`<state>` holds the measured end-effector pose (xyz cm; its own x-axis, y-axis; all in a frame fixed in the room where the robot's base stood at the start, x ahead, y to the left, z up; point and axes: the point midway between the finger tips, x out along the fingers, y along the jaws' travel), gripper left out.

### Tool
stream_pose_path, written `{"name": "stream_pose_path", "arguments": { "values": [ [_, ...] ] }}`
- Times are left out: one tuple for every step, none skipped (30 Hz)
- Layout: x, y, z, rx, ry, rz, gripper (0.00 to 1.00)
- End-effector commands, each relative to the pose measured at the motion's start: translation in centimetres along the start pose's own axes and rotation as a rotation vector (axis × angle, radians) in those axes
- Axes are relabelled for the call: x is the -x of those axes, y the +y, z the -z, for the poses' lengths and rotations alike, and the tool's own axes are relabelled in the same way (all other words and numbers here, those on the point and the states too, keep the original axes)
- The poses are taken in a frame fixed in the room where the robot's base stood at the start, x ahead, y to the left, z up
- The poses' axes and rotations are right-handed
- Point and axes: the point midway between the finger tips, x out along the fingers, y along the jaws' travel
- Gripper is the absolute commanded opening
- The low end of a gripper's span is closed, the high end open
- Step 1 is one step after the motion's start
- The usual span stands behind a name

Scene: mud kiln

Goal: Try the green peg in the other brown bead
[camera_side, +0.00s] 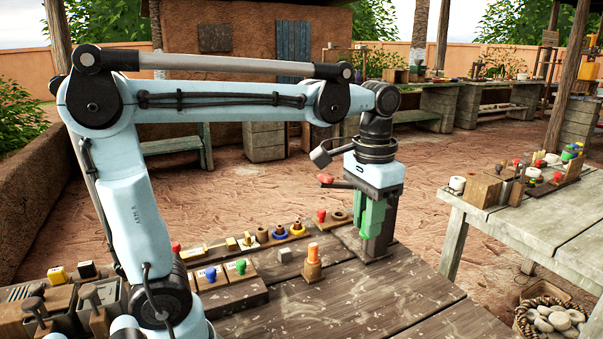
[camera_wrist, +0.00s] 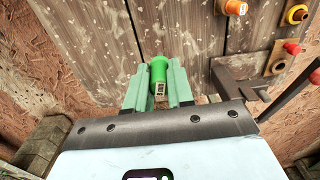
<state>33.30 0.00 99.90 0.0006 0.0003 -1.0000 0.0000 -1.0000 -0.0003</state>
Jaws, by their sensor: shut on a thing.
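My gripper (camera_side: 372,212) is at the far right end of the near bench. In the wrist view, its pale green fingers (camera_wrist: 158,92) are shut on the green peg (camera_wrist: 158,70). In the side view I cannot clearly separate the peg from the fingers. A brown bead with a dark hole (camera_side: 340,215) sits left of my gripper; a brown ring also shows on a wooden piece at the right of the wrist view (camera_wrist: 278,65). Another brown ring-like piece (camera_side: 262,234) stands farther left in the row. No bead is visible around the peg.
A board with blue and green knobs (camera_side: 240,267) lies left. The bench's front right is clear.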

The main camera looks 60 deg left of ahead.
Motion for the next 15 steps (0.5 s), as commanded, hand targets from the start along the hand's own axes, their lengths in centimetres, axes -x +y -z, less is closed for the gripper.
{"name": "stream_pose_path", "arguments": {
  "values": [
    [1.2,0.0,0.0,0.000,0.000,0.000,0.03],
    [1.9,0.0,0.0,0.000,0.000,0.000,0.03],
    [2.8,0.0,0.0,0.000,0.000,0.000,0.03],
    [3.5,0.0,-0.1,0.000,0.000,0.000,0.03],
    [4.0,0.0,0.0,0.000,0.000,0.000,0.03],
    [4.8,0.0,0.0,0.000,0.000,0.000,0.03],
    [5.4,0.0,0.0,0.000,0.000,0.000,0.03],
    [5.9,0.0,0.0,0.000,0.000,0.000,0.03],
    [6.5,0.0,0.0,0.000,0.000,0.000,0.03],
    [6.9,0.0,0.0,0.000,0.000,0.000,0.03],
    [7.3,0.0,0.0,0.000,0.000,0.000,0.03],
    [7.9,0.0,0.0,0.000,0.000,0.000,0.03],
    [8.3,0.0,0.0,0.000,0.000,0.000,0.03],
    [8.8,0.0,0.0,0.000,0.000,0.000,0.03],
    [8.7,-1.0,0.4,0.029,0.000,0.000,0.03]
  ]
}}
